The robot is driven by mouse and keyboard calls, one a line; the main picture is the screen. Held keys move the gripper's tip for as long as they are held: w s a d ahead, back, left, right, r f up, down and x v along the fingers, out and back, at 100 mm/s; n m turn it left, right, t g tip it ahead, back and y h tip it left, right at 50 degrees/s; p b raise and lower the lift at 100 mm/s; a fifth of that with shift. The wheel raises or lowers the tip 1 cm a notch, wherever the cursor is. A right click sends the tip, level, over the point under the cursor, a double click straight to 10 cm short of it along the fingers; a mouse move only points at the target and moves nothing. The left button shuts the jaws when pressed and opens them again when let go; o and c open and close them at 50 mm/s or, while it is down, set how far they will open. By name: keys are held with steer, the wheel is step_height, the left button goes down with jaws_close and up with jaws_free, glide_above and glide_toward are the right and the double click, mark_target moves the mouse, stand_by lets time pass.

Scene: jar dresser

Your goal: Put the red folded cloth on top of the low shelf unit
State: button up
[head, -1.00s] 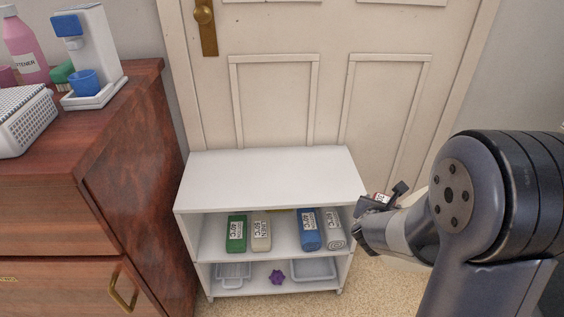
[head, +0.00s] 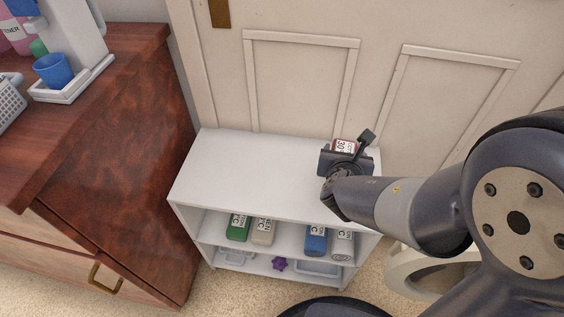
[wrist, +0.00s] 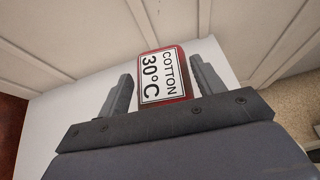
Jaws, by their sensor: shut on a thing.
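The red folded cloth (wrist: 165,75) carries a white label reading "COTTON 30°C". My gripper (head: 346,150) is shut on it, with one finger on each side in the wrist view (wrist: 160,88). The cloth also shows in the head view (head: 345,146), partly hidden by my gripper. The low shelf unit (head: 240,170) is white and stands against the door. My gripper and the cloth are over the right part of its top. I cannot tell whether the cloth touches the top.
The shelf top is otherwise bare. A brown dresser (head: 130,150) stands close on the left. The door (head: 380,70) is behind.

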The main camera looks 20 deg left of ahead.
steer(key=s+a+r+n+y, duration=0.1)
steer(key=s+a+r, duration=0.1)
steer(key=s+a, duration=0.2)
steer(key=b, duration=0.2)
glide_above(316, 190)
step_height(316, 190, down, 6)
steer(key=shift+a+f+b, duration=0.1)
steer(key=shift+f+b, duration=0.95)
steer(key=shift+f, duration=1.05)
steer(key=shift+f+b, duration=0.25)
steer(key=shift+b, duration=0.05)
steer(key=o, duration=1)
steer(key=shift+r, duration=0.1)
steer(key=shift+r, duration=0.15)
